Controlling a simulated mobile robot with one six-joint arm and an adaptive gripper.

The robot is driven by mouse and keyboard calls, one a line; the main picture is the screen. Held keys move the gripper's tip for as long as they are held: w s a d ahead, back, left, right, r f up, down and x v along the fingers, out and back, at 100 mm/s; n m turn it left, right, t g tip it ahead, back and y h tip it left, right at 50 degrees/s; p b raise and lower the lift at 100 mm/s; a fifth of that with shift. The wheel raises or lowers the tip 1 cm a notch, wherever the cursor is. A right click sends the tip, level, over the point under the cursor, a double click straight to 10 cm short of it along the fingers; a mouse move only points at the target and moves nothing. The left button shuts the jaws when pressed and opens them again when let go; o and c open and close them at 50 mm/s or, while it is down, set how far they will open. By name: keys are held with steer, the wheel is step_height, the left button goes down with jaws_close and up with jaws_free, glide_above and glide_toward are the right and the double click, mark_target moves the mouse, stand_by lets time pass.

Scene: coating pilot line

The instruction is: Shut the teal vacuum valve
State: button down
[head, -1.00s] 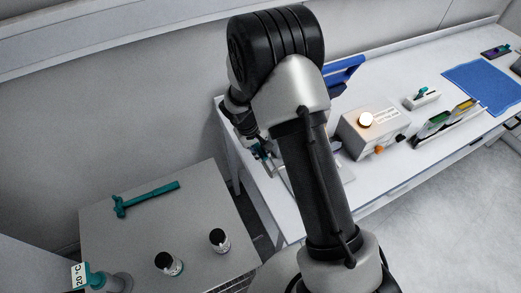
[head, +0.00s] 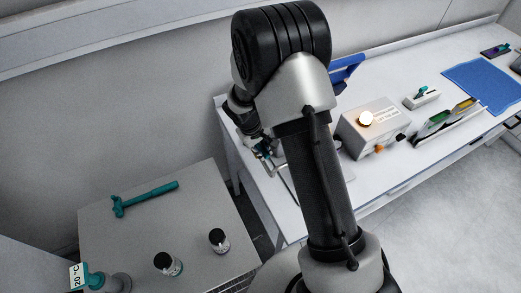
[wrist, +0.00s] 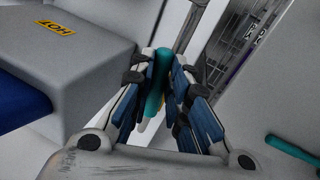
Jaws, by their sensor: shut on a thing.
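A slim teal handle (wrist: 158,78), apparently the vacuum valve's lever, stands between the pads of my gripper (wrist: 160,90) in the wrist view. The pads are shut on it from both sides. Its base and any markings are hidden by the fingers. In the head view my gripper (head: 262,153) is low at the near left end of the white bench, with a bit of teal showing there. My arm hides much of that spot.
A grey box with a HOT label (wrist: 58,28) is close on the left in the wrist view. The bench (head: 400,165) holds a control box with a glowing lamp (head: 366,119) and a blue mat (head: 484,85).

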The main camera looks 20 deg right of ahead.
steer(key=n, duration=0.1)
steer(key=d+n, duration=0.1)
steer(key=n, duration=0.1)
steer(key=shift+w+d+n+t, duration=0.2)
steer(key=shift+w+n+t, duration=0.1)
steer(key=shift+t, duration=0.1)
steer(key=n+p, duration=0.2)
steer(key=w+d+n+y+p, duration=0.1)
steer(key=n+p, duration=0.1)
steer(key=w+d+n+t+p, duration=0.1)
steer(key=n+p, duration=0.1)
steer(key=shift+r+n+y+p, duration=0.1)
steer(key=shift+n+y+p, duration=0.3)
steer(key=c, duration=1.5)
jaws_free()
steer(key=shift+c, duration=0.2)
